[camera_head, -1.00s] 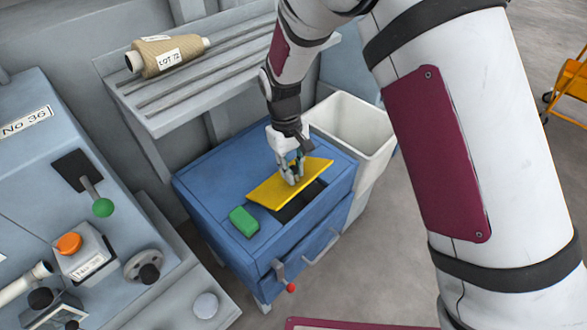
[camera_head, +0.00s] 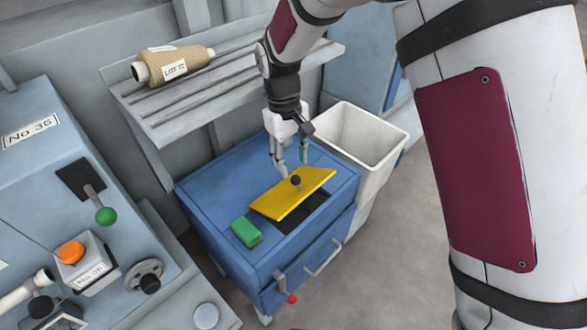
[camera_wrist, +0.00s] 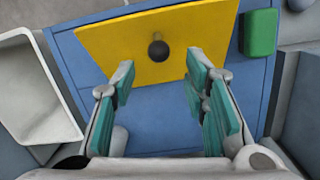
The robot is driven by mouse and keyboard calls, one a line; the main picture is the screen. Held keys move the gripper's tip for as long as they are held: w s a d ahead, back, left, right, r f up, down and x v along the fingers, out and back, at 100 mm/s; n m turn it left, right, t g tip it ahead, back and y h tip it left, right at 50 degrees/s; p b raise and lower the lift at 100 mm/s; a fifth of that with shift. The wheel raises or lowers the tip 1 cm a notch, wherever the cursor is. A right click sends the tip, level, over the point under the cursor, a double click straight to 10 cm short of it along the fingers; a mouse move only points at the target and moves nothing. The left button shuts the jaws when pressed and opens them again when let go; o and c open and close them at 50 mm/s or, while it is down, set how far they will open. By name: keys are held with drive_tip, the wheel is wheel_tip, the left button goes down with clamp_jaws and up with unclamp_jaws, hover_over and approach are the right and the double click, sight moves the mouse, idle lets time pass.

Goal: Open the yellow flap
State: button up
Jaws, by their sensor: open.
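The yellow flap (camera_head: 275,201) lies on top of the blue cabinet (camera_head: 215,190) and carries a dark round knob (camera_head: 296,181). A dark opening (camera_head: 300,216) shows along the flap's front edge, so the flap does not fully cover it; the flap looks tilted. In the wrist view the flap (camera_wrist: 115,42) fills the upper middle, with its knob (camera_wrist: 158,50) bare. My gripper (camera_head: 291,163) is open and empty, just behind the knob on the far side. Its teal-padded fingers point toward the flap and are apart from the knob.
A green block (camera_head: 245,231) sits on the cabinet top, left of the flap. A white bin (camera_head: 390,150) stands against the right side. A red-tipped lever (camera_head: 281,283) and a handle (camera_head: 322,258) are on the front. A shelf with a thread cone (camera_head: 175,66) is behind.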

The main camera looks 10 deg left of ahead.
drive_tip(key=shift+r, duration=0.35)
